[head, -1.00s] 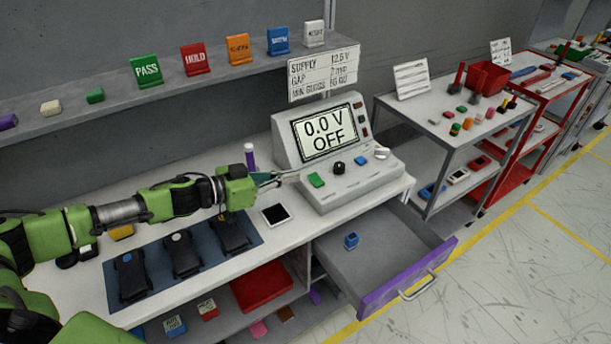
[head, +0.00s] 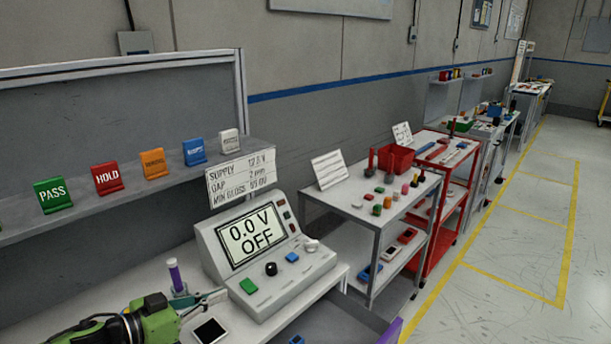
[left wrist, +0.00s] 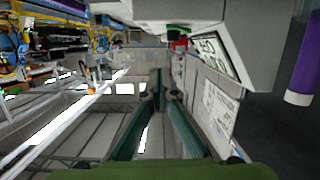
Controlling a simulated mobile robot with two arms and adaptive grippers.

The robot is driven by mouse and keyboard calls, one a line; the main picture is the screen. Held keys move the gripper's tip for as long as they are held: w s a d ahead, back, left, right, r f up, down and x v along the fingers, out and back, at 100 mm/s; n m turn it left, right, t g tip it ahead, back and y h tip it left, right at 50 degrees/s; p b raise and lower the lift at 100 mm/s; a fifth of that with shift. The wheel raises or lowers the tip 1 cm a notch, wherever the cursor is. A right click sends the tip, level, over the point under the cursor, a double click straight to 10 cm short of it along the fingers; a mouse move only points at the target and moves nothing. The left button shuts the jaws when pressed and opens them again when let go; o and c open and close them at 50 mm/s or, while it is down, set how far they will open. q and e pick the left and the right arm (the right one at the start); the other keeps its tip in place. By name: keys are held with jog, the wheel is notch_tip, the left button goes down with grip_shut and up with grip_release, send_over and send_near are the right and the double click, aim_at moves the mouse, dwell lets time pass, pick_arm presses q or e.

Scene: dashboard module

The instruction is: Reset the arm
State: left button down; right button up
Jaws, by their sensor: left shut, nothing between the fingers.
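My left gripper (head: 224,294) shows low in the head view, reaching in from the lower left over the white bench. Its teal fingers are shut and hold nothing. They point right, close to the left side of the grey power supply (head: 318,262), whose screen reads 0.0 V OFF. I cannot tell whether they touch it. In the left wrist view the fingers (left wrist: 160,88) converge at their tips. My right gripper is not in view.
A purple drawer front (head: 391,333) sticks out at the bottom. A grey cart (head: 335,204) and red cart (head: 437,250) stand right; floor beyond is open.

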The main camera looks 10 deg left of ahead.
pick_arm(q)
jog(key=shift+n+t+y, duration=0.3)
jog(key=shift+n+y, duration=0.2)
jog(key=shift+y, duration=0.1)
jog(key=d+f, duration=0.1)
jog(key=d, duration=0.1)
jog(key=s+d+f, duration=0.1)
jog(key=d, duration=0.1)
jog(key=d+f, duration=0.2)
jog(key=shift+s+d, duration=0.3)
jog(key=shift+d, duration=0.05)
jog(key=s+f+n+g+y, duration=0.1)
jog(key=s+f+g+y, duration=0.25)
jog(key=s, duration=0.65)
jog(key=s+a+f+n+g+y, duration=0.1)
jog(key=s+f+n+g+y, duration=0.3)
jog(key=s, duration=0.6)
jog(key=s+f+m+g, duration=0.15)
jog(key=s+f, duration=0.35)
jog(key=s, duration=0.5)
notch_tip(320, 180, down, 26)
jog(key=s+g, duration=0.1)
jog(key=g, duration=0.1)
jog(key=s+a+f, duration=0.3)
jog(key=s+f, duration=1.4)
jog(key=shift+s+a+g, duration=0.2)
jog(key=shift+s+g, duration=0.15)
jog(key=shift+g, duration=0.05)
